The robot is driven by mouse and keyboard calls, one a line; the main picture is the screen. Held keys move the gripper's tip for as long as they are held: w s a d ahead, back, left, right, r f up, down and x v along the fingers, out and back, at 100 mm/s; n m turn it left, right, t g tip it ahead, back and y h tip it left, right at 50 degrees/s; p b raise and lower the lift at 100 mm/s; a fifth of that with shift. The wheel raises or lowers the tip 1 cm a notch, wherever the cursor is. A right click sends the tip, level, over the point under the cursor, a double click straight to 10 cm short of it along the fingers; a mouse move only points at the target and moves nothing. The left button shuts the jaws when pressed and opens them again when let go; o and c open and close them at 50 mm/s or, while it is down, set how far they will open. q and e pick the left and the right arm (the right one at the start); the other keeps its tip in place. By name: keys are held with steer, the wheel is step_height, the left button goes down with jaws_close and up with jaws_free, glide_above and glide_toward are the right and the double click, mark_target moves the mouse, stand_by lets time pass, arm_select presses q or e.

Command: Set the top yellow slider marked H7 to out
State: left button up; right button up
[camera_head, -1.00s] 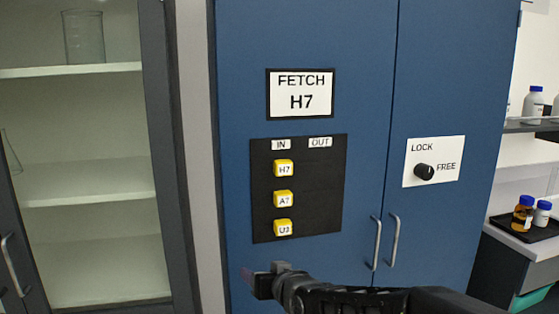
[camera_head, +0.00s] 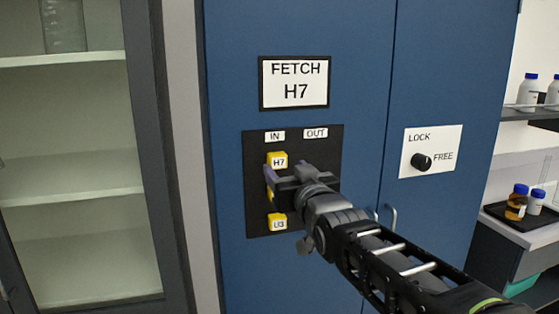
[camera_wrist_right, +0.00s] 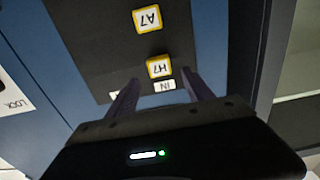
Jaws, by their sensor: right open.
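The yellow slider marked H7 (camera_head: 277,160) is the top one on the black panel (camera_head: 322,149), under the IN label (camera_head: 274,136). The OUT label (camera_head: 315,133) is to its right. My right gripper (camera_head: 274,178) is just below H7 in the head view and hides most of the middle slider. In the right wrist view, H7 (camera_wrist_right: 159,67) appears upside down, between the directions of the two open fingers (camera_wrist_right: 160,97). The fingers hold nothing, and I cannot tell whether they touch the panel. The yellow slider marked U3 (camera_head: 277,222) is below. My left gripper is not in view.
The slider marked A7 (camera_wrist_right: 147,18) shows in the wrist view. A FETCH H7 sign (camera_head: 294,83) is above the panel. A LOCK/FREE plate with a black knob (camera_head: 421,162) and door handles (camera_head: 391,219) are to the right. A glass-front cabinet (camera_head: 75,175) stands left.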

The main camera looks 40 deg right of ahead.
mark_target(279, 162)
steer(key=p+x, duration=0.1)
steer(key=x, duration=0.5)
steer(key=shift+c, duration=0.3)
jaws_close()
stand_by(0.6)
